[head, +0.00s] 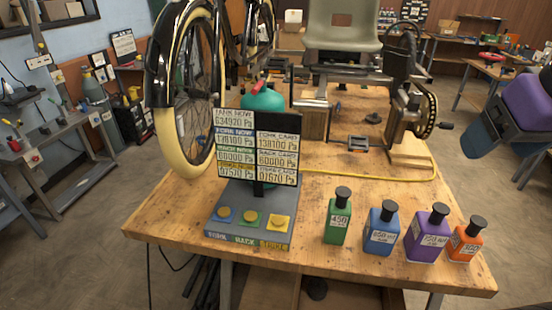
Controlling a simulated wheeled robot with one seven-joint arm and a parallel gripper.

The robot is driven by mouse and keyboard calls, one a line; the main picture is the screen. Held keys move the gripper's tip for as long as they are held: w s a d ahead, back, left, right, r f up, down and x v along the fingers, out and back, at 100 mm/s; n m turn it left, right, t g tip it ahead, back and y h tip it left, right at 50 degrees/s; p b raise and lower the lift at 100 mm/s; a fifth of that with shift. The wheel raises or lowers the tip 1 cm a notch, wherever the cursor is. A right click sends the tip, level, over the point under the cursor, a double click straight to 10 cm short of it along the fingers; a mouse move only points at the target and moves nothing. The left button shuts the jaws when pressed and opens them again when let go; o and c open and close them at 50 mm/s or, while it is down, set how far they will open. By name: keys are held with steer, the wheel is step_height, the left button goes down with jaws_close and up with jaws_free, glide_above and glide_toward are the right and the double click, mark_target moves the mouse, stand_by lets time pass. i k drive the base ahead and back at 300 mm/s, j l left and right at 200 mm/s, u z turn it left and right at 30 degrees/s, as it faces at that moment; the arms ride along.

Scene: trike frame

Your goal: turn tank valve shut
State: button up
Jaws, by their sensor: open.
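The teal tank (262,101) stands on the wooden workbench (170,222), behind a black display panel that hides most of its body. A small red valve handle (258,87) shows at its top, just above the panel's upper edge. I cannot tell from its angle whether the valve is open or shut. The panel (258,150) carries white and yellow number plates in Pa; the top left one is labelled "tank now".
A grey base with three buttons (250,217) stands before the panel. Green (338,222), blue (382,235), purple (426,240) and orange (464,245) bottles line the front right. A wheel (188,90) rises left of the tank; a grey seat (342,25) and crank (428,110) stand behind.

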mark_target(261, 82)
steer(key=k+l+u, duration=0.1)
steer(key=u, duration=0.3)
steer(key=k+l+u, duration=0.15)
steer(key=l+u, duration=0.15)
steer(key=u, duration=0.15)
steer(key=k+l+u, duration=0.1)
steer(key=u, duration=0.3)
steer(key=k+l, duration=0.05)
steer(key=l, duration=0.05)
